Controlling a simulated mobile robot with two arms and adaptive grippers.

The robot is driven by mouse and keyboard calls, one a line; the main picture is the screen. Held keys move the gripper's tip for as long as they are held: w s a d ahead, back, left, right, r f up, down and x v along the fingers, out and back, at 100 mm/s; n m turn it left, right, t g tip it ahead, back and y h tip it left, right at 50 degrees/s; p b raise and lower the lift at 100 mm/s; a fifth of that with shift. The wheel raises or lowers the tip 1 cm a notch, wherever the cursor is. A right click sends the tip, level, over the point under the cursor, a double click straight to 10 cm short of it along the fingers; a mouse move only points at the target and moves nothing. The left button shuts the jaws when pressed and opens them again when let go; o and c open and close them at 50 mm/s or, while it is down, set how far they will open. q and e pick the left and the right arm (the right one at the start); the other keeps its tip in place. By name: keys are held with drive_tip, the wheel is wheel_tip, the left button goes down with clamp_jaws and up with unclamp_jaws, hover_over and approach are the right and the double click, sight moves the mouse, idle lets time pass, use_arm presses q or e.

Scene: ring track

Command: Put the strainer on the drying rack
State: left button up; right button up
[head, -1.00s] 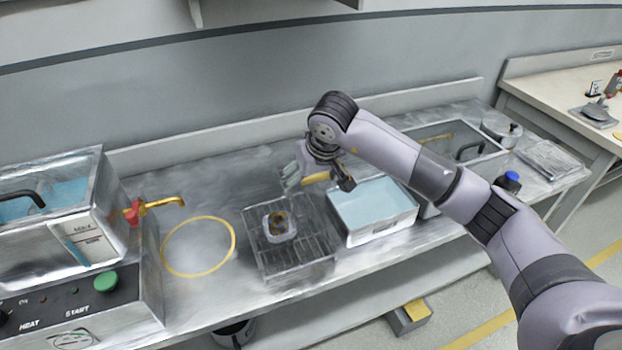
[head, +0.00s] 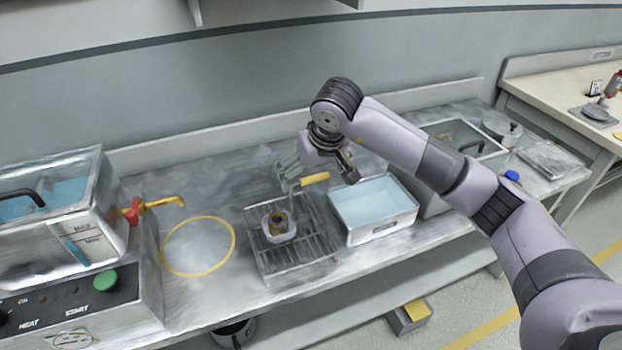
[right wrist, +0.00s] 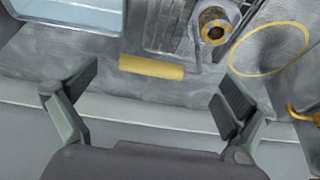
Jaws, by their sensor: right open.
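The strainer (head: 279,228) is a small basket with a gold ring-shaped part in it, and it sits on the wire drying rack (head: 265,272). Its yellow handle (head: 315,179) sticks up toward the back right. In the right wrist view the strainer's handle (right wrist: 150,67) lies level with the gap between the fingers, just beyond their tips, and its basket is at the top. My right gripper (head: 319,170) is open and empty, a little behind and above the handle; its spread fingers show in the right wrist view (right wrist: 157,84). My left gripper is out of view.
A tank of blue liquid (head: 400,232) stands close right of the rack. A yellow circle (head: 164,262) marks bare counter to the left. A heated bath with a START button (head: 105,281) and a yellow tap (head: 165,203) is farther left. A wall runs behind.

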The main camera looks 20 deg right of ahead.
drive_tip(key=v, duration=0.9)
drive_tip(key=shift+s, duration=0.15)
drive_tip(key=shift+r, duration=0.15)
idle(0.9)
